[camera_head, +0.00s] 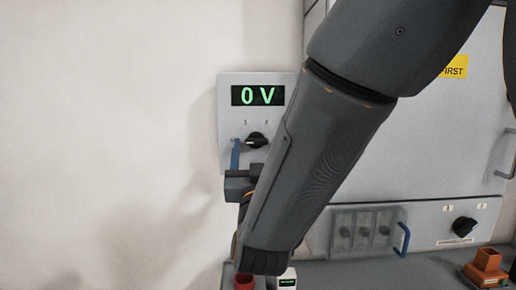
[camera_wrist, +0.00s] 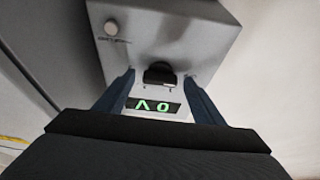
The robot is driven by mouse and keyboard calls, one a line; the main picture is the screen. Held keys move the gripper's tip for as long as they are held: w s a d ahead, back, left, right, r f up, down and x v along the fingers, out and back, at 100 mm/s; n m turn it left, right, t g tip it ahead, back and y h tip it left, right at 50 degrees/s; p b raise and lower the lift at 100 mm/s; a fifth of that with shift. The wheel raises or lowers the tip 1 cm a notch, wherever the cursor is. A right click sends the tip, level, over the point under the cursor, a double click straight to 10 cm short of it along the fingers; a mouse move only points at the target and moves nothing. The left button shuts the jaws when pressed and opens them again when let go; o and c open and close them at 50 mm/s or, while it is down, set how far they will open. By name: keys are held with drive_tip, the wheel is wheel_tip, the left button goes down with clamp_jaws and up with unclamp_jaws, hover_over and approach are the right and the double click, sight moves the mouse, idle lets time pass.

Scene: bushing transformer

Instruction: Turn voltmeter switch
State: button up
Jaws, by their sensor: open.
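The voltmeter panel (camera_head: 228,108) is a light grey box on the wall, with a green display (camera_head: 257,96) reading "0 V". Its black rotary switch (camera_head: 256,140) sits below the display, between small marks. In the wrist view the panel looks upside down, with the switch (camera_wrist: 159,73) beyond the fingertips and the display (camera_wrist: 154,106) nearer. My gripper (camera_wrist: 159,82) is open, one blue finger on each side of the switch in that view, with a gap on both sides. In the head view one blue finger (camera_head: 235,155) shows left of the switch; the other is hidden.
A large grey cabinet (camera_head: 425,150) with a yellow label stands right of the panel. Lower right it has another black knob (camera_head: 464,227) and a clear-covered box with a blue handle (camera_head: 403,240). Red (camera_head: 244,281) and orange (camera_head: 486,262) parts sit below. The left wall is bare.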

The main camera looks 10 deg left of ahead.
drive_tip(key=c, duration=1)
drive_tip(key=shift+c, duration=0.2)
drive_tip(key=shift+m+h+b, duration=0.4)
drive_tip(key=shift+m+b, duration=0.1)
drive_tip(key=shift+m, duration=0.1)
drive_tip(key=m+h+b, duration=0.1)
drive_tip(key=m+b, duration=0.1)
drive_tip(key=m, duration=0.1)
drive_tip(key=shift+a, duration=0.2)
drive_tip(key=m+h+b, duration=0.3)
drive_tip(key=m, duration=0.2)
drive_tip(key=shift+a, duration=0.15)
drive_tip(key=m+h+b, duration=0.1)
drive_tip(key=m, duration=0.1)
drive_tip(key=m+g+h+b, duration=0.1)
drive_tip(key=m, duration=0.1)
drive_tip(key=m+b, duration=0.1)
drive_tip(key=m, duration=0.2)
drive_tip(key=shift+s+a+r+g+h+b, duration=0.1)
drive_tip(key=shift+r+g+h+b, duration=0.2)
drive_tip(key=shift+h, duration=0.1)
